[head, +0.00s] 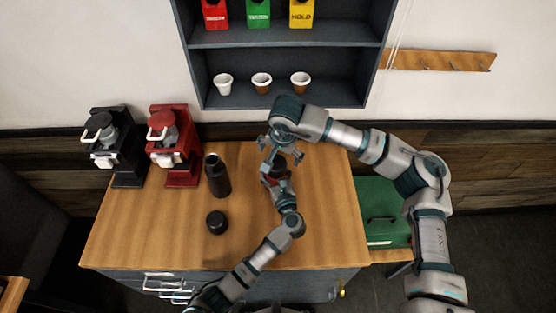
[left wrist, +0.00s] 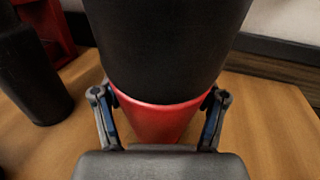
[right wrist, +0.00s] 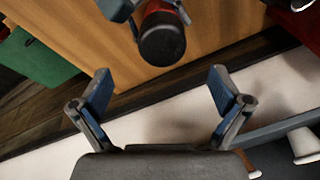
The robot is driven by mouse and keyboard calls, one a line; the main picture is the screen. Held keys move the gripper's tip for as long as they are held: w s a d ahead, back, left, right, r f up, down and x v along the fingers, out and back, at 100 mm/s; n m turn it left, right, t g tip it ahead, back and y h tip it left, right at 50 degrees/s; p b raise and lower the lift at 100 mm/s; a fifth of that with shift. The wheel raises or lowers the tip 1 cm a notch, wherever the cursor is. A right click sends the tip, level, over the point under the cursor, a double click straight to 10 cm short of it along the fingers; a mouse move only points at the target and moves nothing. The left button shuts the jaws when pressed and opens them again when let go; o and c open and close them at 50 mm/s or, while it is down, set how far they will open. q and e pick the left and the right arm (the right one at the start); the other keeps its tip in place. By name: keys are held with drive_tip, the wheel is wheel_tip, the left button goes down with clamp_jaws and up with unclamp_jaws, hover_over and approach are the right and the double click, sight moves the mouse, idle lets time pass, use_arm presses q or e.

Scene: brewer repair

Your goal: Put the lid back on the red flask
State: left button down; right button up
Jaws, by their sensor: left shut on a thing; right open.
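The red flask (left wrist: 160,122) stands between the fingers of my left gripper (left wrist: 158,104), which is shut on its red body. A black lid (left wrist: 170,45) sits on top of the flask; I cannot tell whether it is fully tightened. In the right wrist view the black lid (right wrist: 162,40) and part of the red body show near the top edge. In the head view my arms largely hide the flask. My right gripper (head: 280,153) is open and empty, close above and behind the lid. Its spread fingers also show in the right wrist view (right wrist: 160,80).
A black flask (head: 217,178) with its top uncovered stands left of my grippers, with a loose black lid (head: 217,223) in front of it. A red brewer (head: 181,177) and a black brewer (head: 126,172) stand at the back left. A shelf (head: 285,105) with cups hangs behind.

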drive_tip(key=shift+v, duration=1.25)
use_arm(q)
unclamp_jaws()
drive_tip(key=v, duration=1.2)
drive_tip(key=shift+d, duration=0.1)
use_arm(e)
drive_tip(key=shift+f, duration=0.1)
